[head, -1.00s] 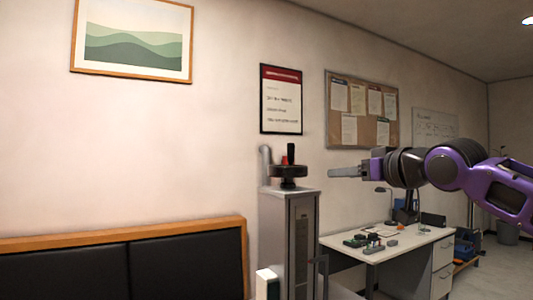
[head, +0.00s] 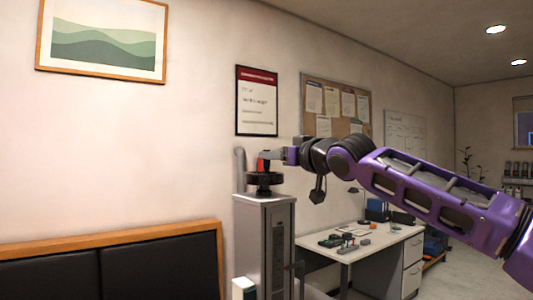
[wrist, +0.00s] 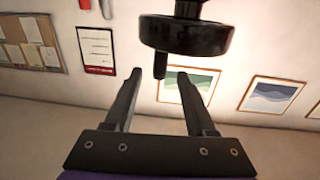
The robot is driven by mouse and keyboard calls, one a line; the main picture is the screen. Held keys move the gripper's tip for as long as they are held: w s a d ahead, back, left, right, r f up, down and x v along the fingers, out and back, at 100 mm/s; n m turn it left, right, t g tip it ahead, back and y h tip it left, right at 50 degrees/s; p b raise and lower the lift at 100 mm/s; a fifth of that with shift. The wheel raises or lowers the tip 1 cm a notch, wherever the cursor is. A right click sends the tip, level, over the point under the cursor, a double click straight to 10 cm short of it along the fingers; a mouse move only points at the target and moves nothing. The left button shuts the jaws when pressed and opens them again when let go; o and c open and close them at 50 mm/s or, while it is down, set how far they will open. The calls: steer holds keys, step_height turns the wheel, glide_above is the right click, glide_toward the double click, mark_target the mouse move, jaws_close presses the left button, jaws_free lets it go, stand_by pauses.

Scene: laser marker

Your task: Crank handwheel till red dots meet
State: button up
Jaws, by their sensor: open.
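The black handwheel (head: 264,180) lies flat on top of a grey column (head: 264,240) in the head view. A red upright piece (head: 262,164) shows just above it. In the wrist view, the wheel (wrist: 185,36) is at the top, with a dark crank handle (wrist: 160,64) sticking out from its rim. My gripper (head: 268,155) is at the wheel's top in the head view. Its fingers are open, and in the wrist view the handle's end appears between the two fingertips (wrist: 160,76); I cannot tell whether they touch it. No red dots can be made out.
A grey pipe (head: 240,170) stands behind the column at left. A desk (head: 385,243) with small parts is to the right. A black padded bench (head: 120,270) is at lower left. The wall behind carries a framed notice (head: 257,100) and a corkboard (head: 335,103).

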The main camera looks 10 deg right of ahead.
mark_target(266, 172)
steer(key=shift+p+x, duration=0.35)
steer(key=shift+x, duration=1.95)
steer(key=shift+c, duration=0.2)
jaws_close()
